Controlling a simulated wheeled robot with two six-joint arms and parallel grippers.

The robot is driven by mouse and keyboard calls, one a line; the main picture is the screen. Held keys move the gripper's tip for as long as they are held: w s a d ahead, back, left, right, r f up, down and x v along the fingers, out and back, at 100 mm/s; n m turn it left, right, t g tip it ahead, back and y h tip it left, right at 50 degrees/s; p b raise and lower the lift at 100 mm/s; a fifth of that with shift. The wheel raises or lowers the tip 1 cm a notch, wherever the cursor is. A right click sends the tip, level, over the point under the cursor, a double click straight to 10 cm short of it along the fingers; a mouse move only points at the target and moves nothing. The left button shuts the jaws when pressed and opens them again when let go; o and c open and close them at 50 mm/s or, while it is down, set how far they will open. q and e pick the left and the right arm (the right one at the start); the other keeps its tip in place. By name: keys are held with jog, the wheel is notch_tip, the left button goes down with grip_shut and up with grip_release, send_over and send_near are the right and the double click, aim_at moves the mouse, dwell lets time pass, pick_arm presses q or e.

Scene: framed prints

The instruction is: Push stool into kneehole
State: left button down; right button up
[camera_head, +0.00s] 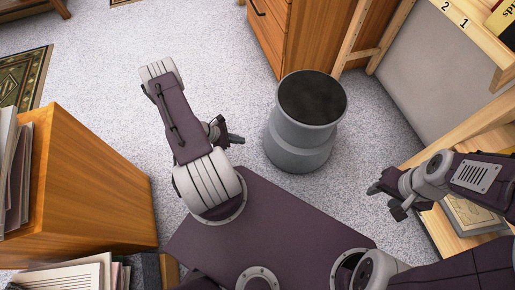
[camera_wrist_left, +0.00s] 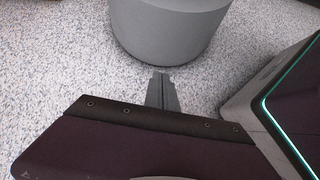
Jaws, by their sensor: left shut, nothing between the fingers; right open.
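The stool (camera_head: 302,140) is a grey round step stool with a dark top, standing upright on the carpet in the middle of the head view. Its lower body also shows at the top of the left wrist view (camera_wrist_left: 170,30). My left gripper (camera_head: 236,139) is shut and empty, low to the left of the stool, with a small gap of carpet between them. My right gripper (camera_head: 384,200) is open and empty, to the right of and nearer than the stool. The kneehole cannot be clearly made out; a gap shows behind the stool between a wooden cabinet (camera_head: 268,30) and a wooden frame (camera_head: 354,38).
A wooden box (camera_head: 90,190) with papers stands at the left. Wooden shelving with a grey panel (camera_head: 425,75) runs along the right, with prints (camera_head: 470,215) on a low shelf. A patterned rug (camera_head: 22,78) lies at far left. Carpet is clear around the stool's near side.

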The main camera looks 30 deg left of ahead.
aim_at(266, 149)
pick_arm(q)
jog(key=shift+n, duration=0.5)
jog(key=w+d+f+b, duration=0.1)
jog(key=f+b, duration=0.2)
jog(key=f, duration=0.1)
jog(key=w+d+f+b, duration=0.1)
jog(key=f+b, duration=0.2)
jog(key=f, duration=0.1)
jog(key=w+d+f+b, duration=0.1)
jog(key=d+f+b, duration=0.1)
jog(key=f+b, duration=0.1)
jog(key=shift+f+b, duration=0.35)
jog(key=shift+f, duration=0.3)
jog(key=shift+w+d+r+b, duration=0.1)
jog(key=shift+w+d+b, duration=0.75)
jog(key=shift+w, duration=0.25)
jog(key=shift+w+d+r+b, duration=0.15)
jog(key=shift+w+d+b, duration=0.2)
jog(key=shift+w, duration=0.15)
jog(key=shift+w+d+r, duration=0.1)
jog(key=shift+r, duration=0.05)
pick_arm(e)
notch_tip(266, 149, down, 14)
jog(key=shift+d+r, duration=0.15)
jog(key=shift+r, duration=0.1)
